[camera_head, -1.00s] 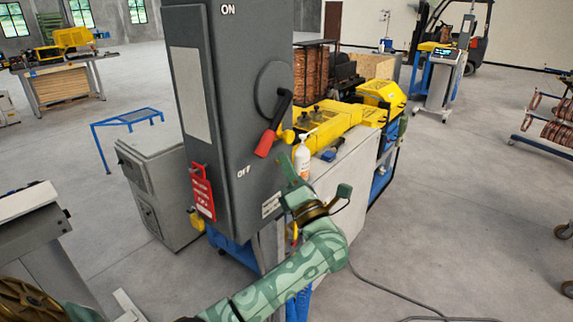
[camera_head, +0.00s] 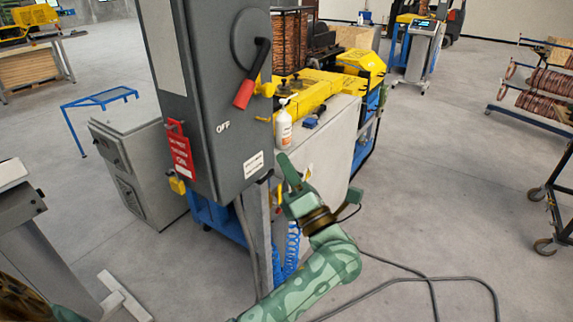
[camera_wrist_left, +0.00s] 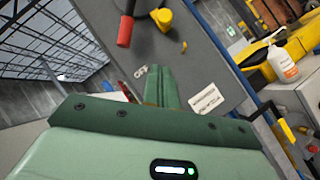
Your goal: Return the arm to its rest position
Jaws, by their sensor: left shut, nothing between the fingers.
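My left arm comes in from the bottom of the head view, green with a pale pattern. My left gripper (camera_head: 287,172) points up, just right of the lower corner of the grey switch box (camera_head: 205,100), apart from it as far as I can tell. Its fingers are together and empty. In the left wrist view the shut fingers (camera_wrist_left: 160,88) reach toward the box's face. The switch handle (camera_head: 252,75) with its red grip hangs down toward the OFF mark. My right gripper is not in view.
A red tag (camera_head: 181,151) hangs on the box's left side. A white bottle (camera_head: 284,125) stands behind on the bench with the yellow machine (camera_head: 315,92). A grey cabinet (camera_head: 140,172) stands left. Tube racks stand far right.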

